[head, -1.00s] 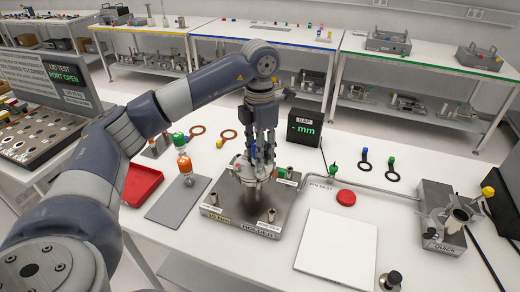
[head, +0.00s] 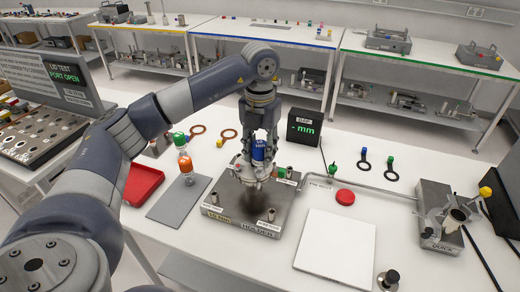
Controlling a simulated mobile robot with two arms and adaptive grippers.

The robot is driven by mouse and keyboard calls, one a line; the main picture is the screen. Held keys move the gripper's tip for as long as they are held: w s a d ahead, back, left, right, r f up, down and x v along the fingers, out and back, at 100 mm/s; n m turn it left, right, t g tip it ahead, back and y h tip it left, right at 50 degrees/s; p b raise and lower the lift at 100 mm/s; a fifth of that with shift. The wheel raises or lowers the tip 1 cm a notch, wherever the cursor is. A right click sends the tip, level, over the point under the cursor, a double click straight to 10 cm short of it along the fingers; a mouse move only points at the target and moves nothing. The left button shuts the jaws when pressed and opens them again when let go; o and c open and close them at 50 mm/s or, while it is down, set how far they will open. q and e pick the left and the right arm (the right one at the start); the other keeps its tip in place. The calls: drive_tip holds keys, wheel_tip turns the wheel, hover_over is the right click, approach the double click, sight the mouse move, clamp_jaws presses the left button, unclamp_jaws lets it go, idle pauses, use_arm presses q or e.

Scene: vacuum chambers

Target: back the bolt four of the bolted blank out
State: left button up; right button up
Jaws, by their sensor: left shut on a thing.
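My left gripper (head: 258,172) points straight down over the middle of the steel block labelled HOLDER (head: 222,200). It is shut on a blue-bodied tool (head: 259,149) with small white lettering, held roughly upright. The tool's lower end comes down among the fittings at the block's centre. A round metal flange, likely the bolted blank (head: 247,181), shows in part beneath the fingers. The fingers and tool hide most of it, and I cannot make out bolt four or whether the tool touches it. My right gripper is not in view.
Short posts (head: 271,214) stand on the block. A white pad (head: 335,250), a red disc (head: 345,197) and the QUICK fixture (head: 437,238) are right. The gap display (head: 304,127) stands behind.

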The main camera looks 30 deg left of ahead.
use_arm(q)
drive_tip(key=n, duration=0.4)
drive_tip(key=shift+n+p, duration=0.3)
drive_tip(key=shift+r, duration=0.1)
drive_tip(key=n, duration=0.3)
drive_tip(key=shift+p, duration=0.4)
drive_tip(key=n, duration=0.4)
drive_tip(key=shift+p, duration=0.3)
drive_tip(key=shift+r, duration=0.1)
drive_tip(key=shift+r+p, duration=0.9)
drive_tip(key=shift+r, duration=0.2)
